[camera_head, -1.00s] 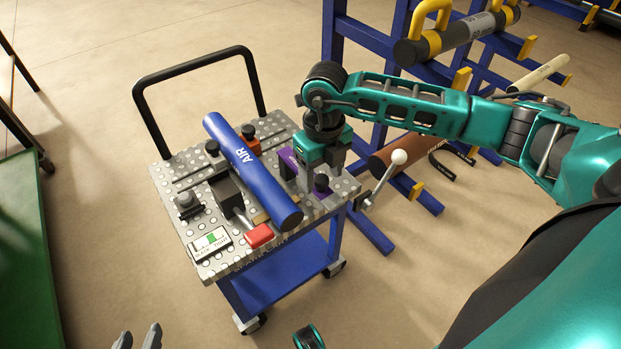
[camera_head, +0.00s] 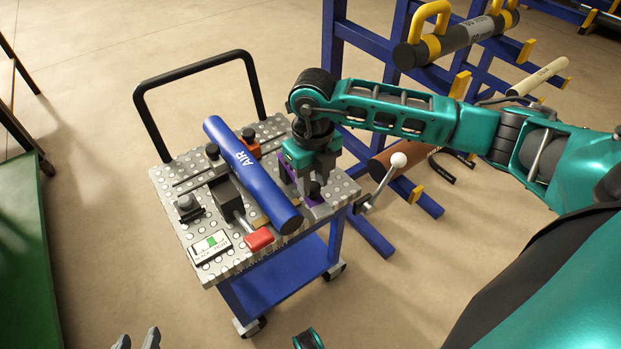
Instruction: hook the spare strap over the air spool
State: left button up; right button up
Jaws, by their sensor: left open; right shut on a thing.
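The air spool (camera_head: 250,172), a blue pipe marked AIR, lies diagonally across the clamp hardware on the perforated cart top. A purple piece (camera_head: 284,171), apparently the spare strap, stands just right of the spool, with dark knobs close by. My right gripper (camera_head: 312,190) points down over its right part and is shut on it, beside the spool and apart from it. The gripper hides much of the piece, so its full shape and exact grip are unclear. My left gripper (camera_head: 137,340) shows only its open fingertips at the bottom edge, empty and away from the cart.
The cart (camera_head: 215,268) has a black handle (camera_head: 197,68) at the back. A vise with a red part (camera_head: 259,239) and a label plate (camera_head: 209,246) sit on it. A white-knobbed lever (camera_head: 397,160) juts out at right. The blue pipe rack (camera_head: 333,50) stands behind.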

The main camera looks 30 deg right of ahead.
jog(key=shift+w+a, duration=0.15)
jog(key=shift+a, duration=1.15)
jog(key=shift+w+a+b, duration=0.1)
jog(key=shift+w+a, duration=0.2)
jog(key=shift+a, duration=0.35)
jog(key=shift+w+a+b, duration=0.1)
jog(key=shift+w+a, duration=0.25)
jog(key=shift+a, duration=0.35)
jog(key=shift+w+a+b, duration=0.1)
jog(key=shift+w+a, duration=0.2)
jog(key=shift+a, duration=0.35)
jog(key=shift+w+a+b, duration=0.65)
jog(key=shift+w+a, duration=0.95)
